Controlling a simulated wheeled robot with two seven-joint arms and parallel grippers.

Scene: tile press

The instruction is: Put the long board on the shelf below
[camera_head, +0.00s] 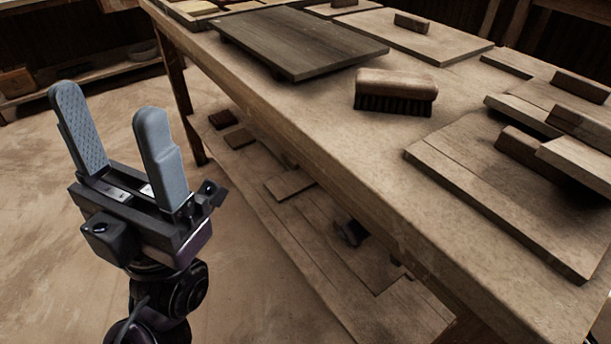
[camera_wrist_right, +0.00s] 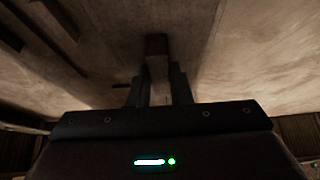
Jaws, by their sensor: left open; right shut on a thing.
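My left gripper (camera_head: 108,100) is open and empty. It points up over the floor, left of the workbench (camera_head: 300,122) and apart from it. My right gripper (camera_wrist_right: 158,88) shows in the wrist view, shut on a narrow wooden piece (camera_wrist_right: 157,64) with a darker end. I cannot tell how long this piece is or whether it is the long board. The shelf below (camera_head: 325,262) the bench top carries several flat wooden pieces. A small dark shape (camera_head: 350,232) there is too unclear to name.
On the bench top lie a dark board (camera_head: 300,42), a brush (camera_head: 396,90), and pale boards with blocks (camera_head: 490,190) at the right. A bench leg (camera_head: 180,95) stands at the left end. The floor (camera_head: 45,220) around my left gripper is clear.

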